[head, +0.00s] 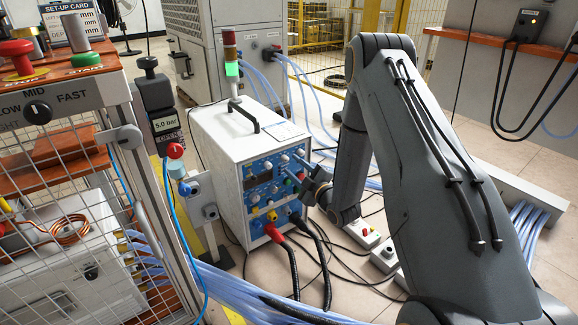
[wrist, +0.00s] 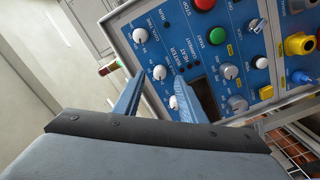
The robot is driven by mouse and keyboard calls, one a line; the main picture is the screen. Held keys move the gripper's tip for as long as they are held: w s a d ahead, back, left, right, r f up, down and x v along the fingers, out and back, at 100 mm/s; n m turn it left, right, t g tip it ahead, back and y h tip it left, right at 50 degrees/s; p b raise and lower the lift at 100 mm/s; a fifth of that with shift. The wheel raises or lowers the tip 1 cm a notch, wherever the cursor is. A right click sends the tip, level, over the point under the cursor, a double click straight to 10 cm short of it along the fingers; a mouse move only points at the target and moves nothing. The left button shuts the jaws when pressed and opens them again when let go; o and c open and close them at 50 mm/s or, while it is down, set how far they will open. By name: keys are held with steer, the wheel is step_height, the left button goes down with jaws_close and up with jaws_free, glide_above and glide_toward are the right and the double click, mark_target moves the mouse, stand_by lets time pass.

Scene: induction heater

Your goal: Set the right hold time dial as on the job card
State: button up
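The induction heater (head: 222,142) is a white box with a blue front panel of knobs and buttons. In the wrist view the blue panel (wrist: 205,48) appears turned, with several white dials. One white dial (wrist: 160,73) appears between my fingertips, and another (wrist: 174,102) sits lower between the fingers. I cannot tell which is the right hold time dial; the small labels are unclear. My gripper (wrist: 163,72) is open, its two blue fingers apart and pointing at the panel. In the head view my gripper (head: 297,183) is at the panel's right side. A white sheet (head: 287,131) lies on the heater; its text is unreadable.
The panel has a red stop button (wrist: 205,5) and green start button (wrist: 217,36) close to my right finger. A caged bench (head: 65,150) stands left, with a set-up card (head: 70,25). Hoses and cables cover the floor.

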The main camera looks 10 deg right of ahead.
mark_target(287, 161)
steer(key=shift+b+x, duration=0.45)
steer(key=shift+x, duration=1.4)
jaws_close()
